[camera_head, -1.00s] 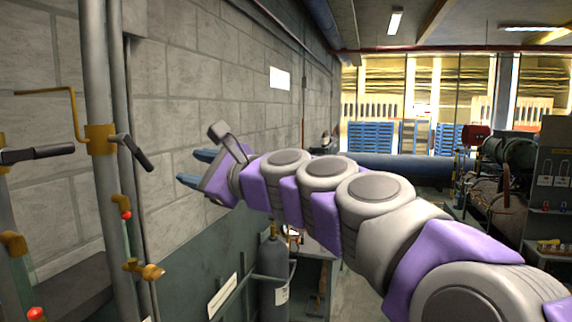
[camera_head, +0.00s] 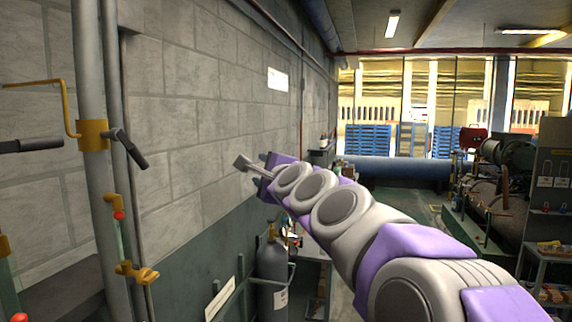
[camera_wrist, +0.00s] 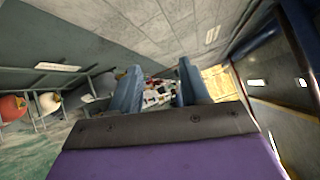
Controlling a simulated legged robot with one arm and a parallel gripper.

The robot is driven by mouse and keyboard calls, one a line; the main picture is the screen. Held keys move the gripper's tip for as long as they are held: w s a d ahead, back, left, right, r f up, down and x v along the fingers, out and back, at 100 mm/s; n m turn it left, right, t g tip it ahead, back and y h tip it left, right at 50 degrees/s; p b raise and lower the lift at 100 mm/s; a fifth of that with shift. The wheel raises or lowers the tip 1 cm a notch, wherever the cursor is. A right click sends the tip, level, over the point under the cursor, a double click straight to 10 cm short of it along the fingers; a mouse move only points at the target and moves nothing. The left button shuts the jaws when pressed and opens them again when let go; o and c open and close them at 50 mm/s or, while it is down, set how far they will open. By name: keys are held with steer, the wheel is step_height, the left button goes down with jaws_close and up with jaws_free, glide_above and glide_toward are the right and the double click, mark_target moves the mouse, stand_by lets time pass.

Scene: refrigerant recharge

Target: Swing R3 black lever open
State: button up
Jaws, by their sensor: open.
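A black lever (camera_head: 131,149) is mounted on a yellow fitting on a grey vertical pipe at the left. It slants down to the right. A second black lever (camera_head: 18,146) lies nearly level at the left edge, partly cut off. No label shows which one is R3. My gripper (camera_head: 262,172) is to the right of both levers, in front of the block wall and apart from them. In the wrist view my gripper (camera_wrist: 160,88) has its two blue fingers spread with nothing held between them. Neither lever shows there.
The block wall (camera_head: 190,120) runs along the left. Grey pipes (camera_head: 92,60) and yellow valves (camera_head: 138,273) stand near the levers. A grey gas cylinder (camera_head: 272,270) stands below my arm. A bench with clutter is behind it. Open floor lies further back.

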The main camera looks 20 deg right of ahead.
steer(key=w+d+r+t+h, duration=0.1)
steer(key=w+d+h, duration=0.1)
steer(key=d+h, duration=0.2)
steer(key=shift+d+r+n+b, duration=0.15)
steer(key=shift+d+n+b, duration=0.25)
steer(key=shift+d, duration=0.8)
